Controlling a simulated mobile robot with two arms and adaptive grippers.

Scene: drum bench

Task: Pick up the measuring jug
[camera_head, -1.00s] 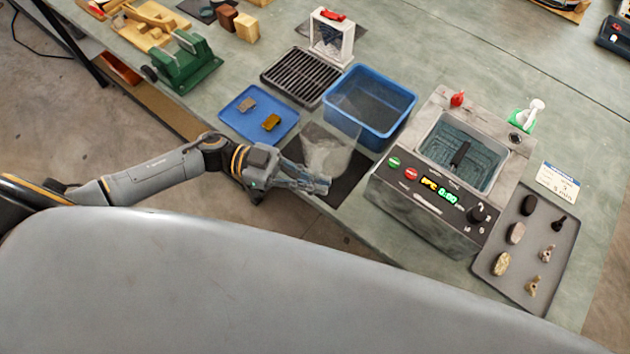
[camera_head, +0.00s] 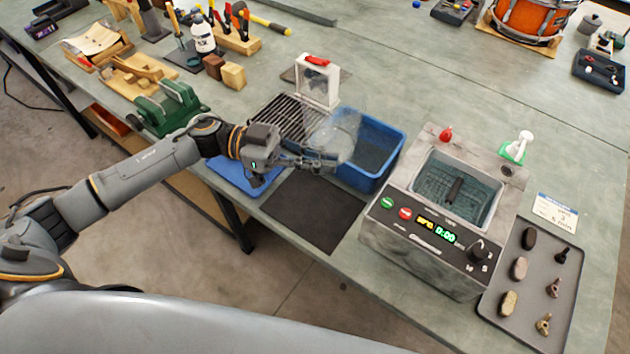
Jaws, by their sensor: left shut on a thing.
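The measuring jug (camera_head: 338,132) is clear and see-through. It is held up above the bench, in front of the blue tub and the black rack. My left gripper (camera_head: 325,160) is shut on the jug at its near side. The jug's handle and the exact grip are hard to make out. A bare dark mat (camera_head: 312,212) lies on the bench below and in front of the gripper. My right gripper is not in view.
A blue tub (camera_head: 397,143) stands right behind the jug, with a slotted black rack (camera_head: 283,115) to the left. A blue tray (camera_head: 240,178) lies partly under my arm. A grey ultrasonic bath (camera_head: 400,250) and a grey tray of small parts (camera_head: 530,290) stand to the right.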

